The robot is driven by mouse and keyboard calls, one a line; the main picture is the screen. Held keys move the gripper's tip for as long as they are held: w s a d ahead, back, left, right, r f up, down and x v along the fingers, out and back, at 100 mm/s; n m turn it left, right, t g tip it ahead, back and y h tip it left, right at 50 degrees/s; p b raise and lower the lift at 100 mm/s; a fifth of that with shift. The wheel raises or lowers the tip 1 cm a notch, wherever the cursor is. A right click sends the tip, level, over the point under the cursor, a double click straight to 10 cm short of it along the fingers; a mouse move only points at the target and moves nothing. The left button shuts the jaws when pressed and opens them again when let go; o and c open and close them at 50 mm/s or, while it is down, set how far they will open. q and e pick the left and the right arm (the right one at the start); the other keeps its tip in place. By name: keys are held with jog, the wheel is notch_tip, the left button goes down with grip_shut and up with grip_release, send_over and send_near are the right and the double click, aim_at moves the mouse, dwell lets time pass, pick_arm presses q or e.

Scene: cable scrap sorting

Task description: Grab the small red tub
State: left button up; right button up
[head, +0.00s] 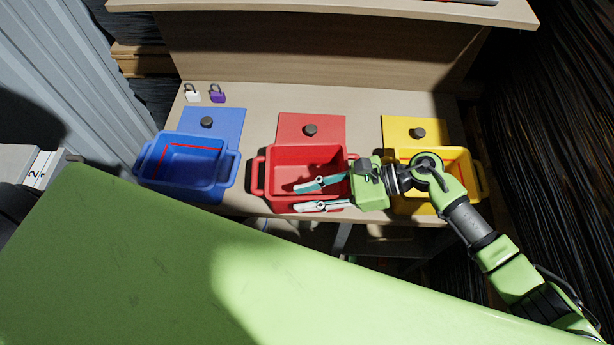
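The small red tub (290,155) sits at the front edge of the wooden table, in the middle of three tubs. It looks empty, and a handle shows on its left side. My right gripper (321,195) reaches in from the right, over the tub's front right part. My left gripper is not in view.
A blue tub (185,165) stands left and a yellow tub (457,165) right, partly behind my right arm. Red, blue and yellow boards with dark knobs lie behind them. A white padlock (192,94) and purple padlock (217,95) lie at the back left. A shelf overhangs the back.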

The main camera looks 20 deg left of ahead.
jog(key=shift+d, duration=0.1)
jog(key=c, duration=0.6)
grip_shut()
